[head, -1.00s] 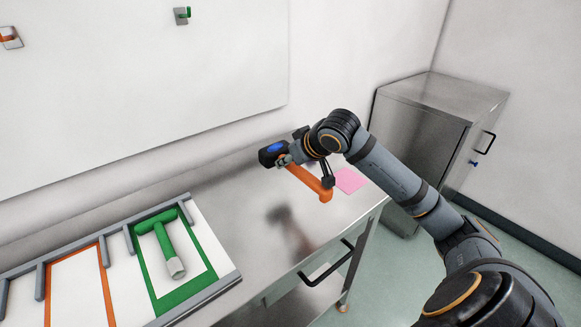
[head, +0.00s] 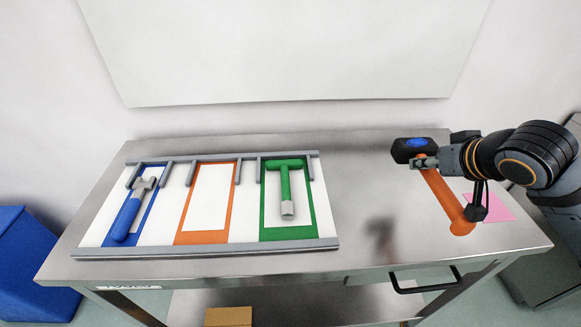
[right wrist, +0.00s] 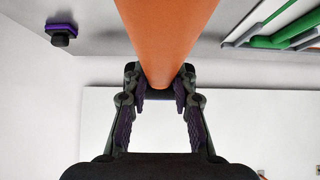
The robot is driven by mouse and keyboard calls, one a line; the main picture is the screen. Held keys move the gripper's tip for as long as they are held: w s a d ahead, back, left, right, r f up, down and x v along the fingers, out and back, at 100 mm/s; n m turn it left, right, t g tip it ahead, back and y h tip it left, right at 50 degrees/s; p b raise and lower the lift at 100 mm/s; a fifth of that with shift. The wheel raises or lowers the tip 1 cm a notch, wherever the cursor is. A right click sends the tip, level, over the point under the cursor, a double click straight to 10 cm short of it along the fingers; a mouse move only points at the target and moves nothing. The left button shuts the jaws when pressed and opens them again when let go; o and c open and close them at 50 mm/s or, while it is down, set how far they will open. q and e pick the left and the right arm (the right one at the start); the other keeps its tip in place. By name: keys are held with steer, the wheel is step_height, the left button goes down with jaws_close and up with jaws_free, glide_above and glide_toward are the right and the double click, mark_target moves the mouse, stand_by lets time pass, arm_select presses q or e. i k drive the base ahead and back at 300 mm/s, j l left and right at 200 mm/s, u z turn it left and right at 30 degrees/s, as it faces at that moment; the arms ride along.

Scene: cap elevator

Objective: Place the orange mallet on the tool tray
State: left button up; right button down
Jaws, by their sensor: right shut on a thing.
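The orange mallet has a black head (head: 413,150) with a blue mark and an orange handle (head: 441,196). My right gripper (head: 452,184) is shut on this handle, above the right part of the table; a shadow lies below and left. In the right wrist view the orange handle (right wrist: 165,40) runs down between the fingers (right wrist: 165,103). The tool tray (head: 205,248) lies left of the mallet. It has a blue outline with a blue hammer (head: 132,209), an empty orange outline (head: 204,203) in the middle, and a green outline with a green hammer (head: 286,187). My left gripper is out of view.
The steel table (head: 345,215) is bare between the tray and the mallet. A pink sheet (head: 494,207) lies under my right arm. A drawer handle (head: 425,281) sticks out in front. A white board (head: 280,50) hangs behind, and a blue bin (head: 35,262) stands at left.

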mark_target(209, 197)
steer(key=j+z, duration=0.1)
steer(key=j, duration=0.65)
steer(key=j+z, duration=0.15)
steer(key=j, duration=0.6)
steer(key=k+j+z, duration=0.1)
steer(key=j, duration=0.65)
steer(key=k+j+z, duration=0.15)
steer(key=j, duration=0.6)
steer(key=i, duration=0.05)
